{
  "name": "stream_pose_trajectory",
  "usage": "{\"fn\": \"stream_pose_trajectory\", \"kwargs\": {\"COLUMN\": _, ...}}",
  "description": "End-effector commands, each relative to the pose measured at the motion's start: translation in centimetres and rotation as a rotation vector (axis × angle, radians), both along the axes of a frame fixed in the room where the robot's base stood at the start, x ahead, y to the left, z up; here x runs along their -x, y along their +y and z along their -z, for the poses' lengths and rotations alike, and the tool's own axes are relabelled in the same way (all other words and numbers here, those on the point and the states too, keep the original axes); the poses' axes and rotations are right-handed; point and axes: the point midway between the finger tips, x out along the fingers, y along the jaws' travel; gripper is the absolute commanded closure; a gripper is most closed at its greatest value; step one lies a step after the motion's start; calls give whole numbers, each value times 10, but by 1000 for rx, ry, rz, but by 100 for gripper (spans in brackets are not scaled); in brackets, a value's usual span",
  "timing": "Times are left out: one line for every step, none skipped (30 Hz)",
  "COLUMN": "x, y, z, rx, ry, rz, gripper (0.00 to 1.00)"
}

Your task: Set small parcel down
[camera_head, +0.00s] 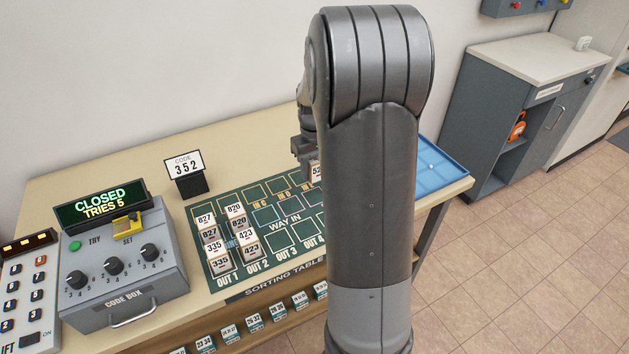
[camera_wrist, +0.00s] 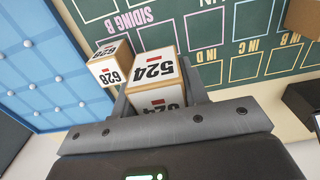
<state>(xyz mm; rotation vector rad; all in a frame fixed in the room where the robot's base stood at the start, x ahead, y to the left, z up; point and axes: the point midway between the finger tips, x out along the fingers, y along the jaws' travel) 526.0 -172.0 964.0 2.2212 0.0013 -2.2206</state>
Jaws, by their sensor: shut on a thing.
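The small parcel marked 524 (camera_wrist: 154,70) is a cardboard cube with white labels. My gripper (camera_wrist: 157,88) is shut on it, with a finger on each side, in the wrist view. In the head view my gripper (camera_head: 303,150) is partly hidden behind my arm, and a corner of the parcel (camera_head: 315,173) shows below it, over the green sorting mat (camera_head: 225,288). I cannot tell whether the parcel touches the mat. Another parcel, marked 628 (camera_wrist: 111,68), stands close beside it in the wrist view, near the SIDING B lettering.
Several numbered parcels (camera_head: 236,209) stand in the OUT 1 and OUT 2 columns. A blue tray (camera_head: 441,160) lies at the table's right end; it also shows in the wrist view (camera_wrist: 32,60). The code box (camera_head: 125,275) and a 352 card (camera_head: 184,164) stand left. OUT 3 looks clear.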

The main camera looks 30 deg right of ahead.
Motion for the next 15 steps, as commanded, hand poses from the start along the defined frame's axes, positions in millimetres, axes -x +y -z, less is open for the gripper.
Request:
{"fn": "stream_pose_trajectory", "kwargs": {"x": -1, "y": 0, "z": -9, "rx": 1, "ry": -4, "rz": 0, "gripper": 84}}
{"fn": "stream_pose_trajectory", "kwargs": {"x": 0, "y": 0, "z": -12, "rx": 1, "ry": -3, "rz": 0, "gripper": 84}}
{"fn": "stream_pose_trajectory", "kwargs": {"x": 2, "y": 1, "z": -17, "rx": 2, "ry": -3, "rz": 0, "gripper": 84}}
{"fn": "stream_pose_trajectory", "kwargs": {"x": 4, "y": 2, "z": -20, "rx": 2, "ry": -2, "rz": -1, "gripper": 84}}
{"fn": "stream_pose_trajectory", "kwargs": {"x": 7, "y": 3, "z": -22, "rx": 3, "ry": -2, "rz": -1, "gripper": 84}}
{"fn": "stream_pose_trajectory", "kwargs": {"x": 12, "y": 5, "z": -26, "rx": 4, "ry": -1, "rz": -1, "gripper": 84}}
{"fn": "stream_pose_trajectory", "kwargs": {"x": 17, "y": 6, "z": -28, "rx": 5, "ry": 0, "rz": -1, "gripper": 84}}
{"fn": "stream_pose_trajectory", "kwargs": {"x": 23, "y": 8, "z": -30, "rx": 7, "ry": 0, "rz": -1, "gripper": 84}}
{"fn": "stream_pose_trajectory", "kwargs": {"x": 32, "y": 11, "z": -32, "rx": 8, "ry": 1, "rz": -1, "gripper": 84}}
{"fn": "stream_pose_trajectory", "kwargs": {"x": 39, "y": 14, "z": -33, "rx": 9, "ry": 1, "rz": -1, "gripper": 84}}
{"fn": "stream_pose_trajectory", "kwargs": {"x": 47, "y": 17, "z": -35, "rx": 10, "ry": 1, "rz": -1, "gripper": 84}}
{"fn": "stream_pose_trajectory", "kwargs": {"x": 58, "y": 20, "z": -36, "rx": 12, "ry": 1, "rz": -1, "gripper": 84}}
{"fn": "stream_pose_trajectory", "kwargs": {"x": 67, "y": 23, "z": -37, "rx": 12, "ry": 1, "rz": -1, "gripper": 84}}
{"fn": "stream_pose_trajectory", "kwargs": {"x": 75, "y": 26, "z": -38, "rx": 12, "ry": 2, "rz": 0, "gripper": 84}}
{"fn": "stream_pose_trajectory", "kwargs": {"x": 86, "y": 30, "z": -38, "rx": 12, "ry": 2, "rz": 0, "gripper": 84}}
